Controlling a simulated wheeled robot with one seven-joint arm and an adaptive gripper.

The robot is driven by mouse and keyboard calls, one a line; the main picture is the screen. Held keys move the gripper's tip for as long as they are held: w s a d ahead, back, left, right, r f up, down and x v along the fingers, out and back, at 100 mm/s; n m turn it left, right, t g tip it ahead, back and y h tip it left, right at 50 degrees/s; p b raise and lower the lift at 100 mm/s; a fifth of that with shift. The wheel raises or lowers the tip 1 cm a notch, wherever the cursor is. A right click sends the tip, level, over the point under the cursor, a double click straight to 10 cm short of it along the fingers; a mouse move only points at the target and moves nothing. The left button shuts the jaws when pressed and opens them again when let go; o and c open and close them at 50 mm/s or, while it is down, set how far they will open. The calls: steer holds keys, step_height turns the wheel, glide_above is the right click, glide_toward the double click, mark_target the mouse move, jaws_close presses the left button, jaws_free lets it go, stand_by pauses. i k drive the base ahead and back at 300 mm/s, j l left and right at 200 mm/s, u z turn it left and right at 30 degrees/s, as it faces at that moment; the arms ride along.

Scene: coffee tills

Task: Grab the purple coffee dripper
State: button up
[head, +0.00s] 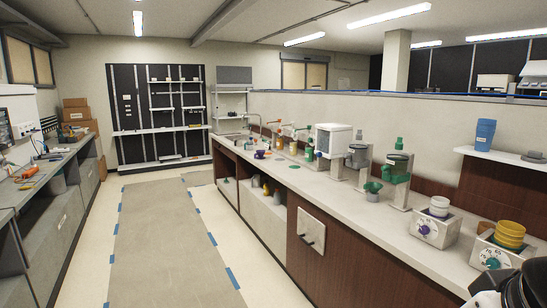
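A small purple object that looks like the coffee dripper (259,154) stands on the long pale counter (420,240), toward its far end in the head view. It is small in the picture, so its details are hard to make out. A white and black part of my own arm shows at the bottom right corner. My gripper's fingers are not in view, and the arm part is far from the purple dripper.
The aisle floor (170,245) is clear, with a cluttered bench (45,170) on the left.

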mark_target(261, 153)
steer(key=i+j+u, duration=0.2)
steer(key=i, duration=0.15)
steer(key=i+u, duration=0.2)
steer(key=i, duration=0.2)
steer(key=i+j+u, duration=0.1)
steer(key=i+u, duration=0.2)
steer(key=i, duration=3.5)
steer(key=i+z, duration=0.1)
steer(key=i, duration=0.35)
steer(key=i+j+z, duration=0.15)
steer(key=i, duration=0.3)
steer(key=i+j+z, duration=0.1)
steer(key=i, duration=0.35)
steer(key=i+j+z, duration=0.1)
steer(key=i, duration=0.35)
